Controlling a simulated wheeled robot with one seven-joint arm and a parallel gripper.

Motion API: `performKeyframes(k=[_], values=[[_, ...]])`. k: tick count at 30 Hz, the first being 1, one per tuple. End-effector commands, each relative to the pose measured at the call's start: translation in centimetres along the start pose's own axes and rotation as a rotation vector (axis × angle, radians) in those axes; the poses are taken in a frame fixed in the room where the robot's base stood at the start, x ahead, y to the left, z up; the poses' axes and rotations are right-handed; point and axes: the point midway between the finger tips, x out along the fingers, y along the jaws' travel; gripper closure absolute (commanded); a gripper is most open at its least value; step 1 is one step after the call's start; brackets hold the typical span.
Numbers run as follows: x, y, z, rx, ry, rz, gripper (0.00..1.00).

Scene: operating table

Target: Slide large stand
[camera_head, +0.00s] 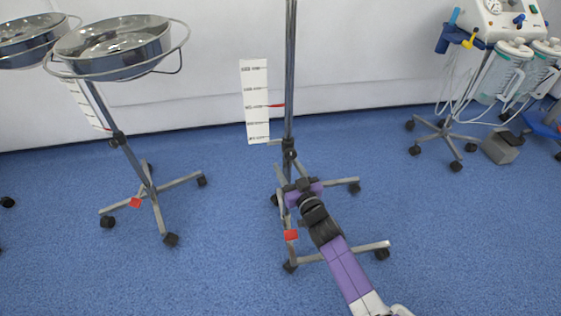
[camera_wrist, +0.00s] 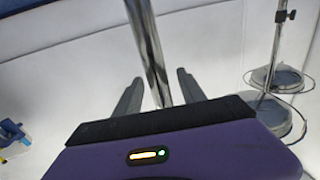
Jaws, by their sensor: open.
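The large stand is a tall metal pole (camera_head: 290,70) on a wheeled base (camera_head: 345,252) in the middle of the head view. Its top is out of frame. My gripper (camera_head: 291,186) is low at the pole, just above the base, reaching in from the lower right. In the wrist view the pole (camera_wrist: 148,45) passes between the two open fingers of my gripper (camera_wrist: 160,88), with visible gaps on both sides. Whether a finger touches the pole cannot be told. My purple arm hides part of the base.
A basin stand (camera_head: 125,155) with a steel bowl (camera_head: 115,45) is to the left, with another bowl (camera_head: 28,35) beyond it. A wheeled suction unit (camera_head: 500,25) is at the right. A white wall (camera_head: 350,60) is behind. Blue floor (camera_head: 470,230) is clear at lower right.

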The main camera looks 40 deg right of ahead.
Motion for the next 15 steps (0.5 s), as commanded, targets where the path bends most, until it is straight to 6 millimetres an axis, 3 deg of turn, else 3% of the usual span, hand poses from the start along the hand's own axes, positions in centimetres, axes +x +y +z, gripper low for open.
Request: performKeyframes(k=[6,15], values=[[2.9,0.0,0.1,0.0,0.001,0.0,0.52],[3.8,0.0,0.0,-0.001,-0.001,0.0,0.52]])
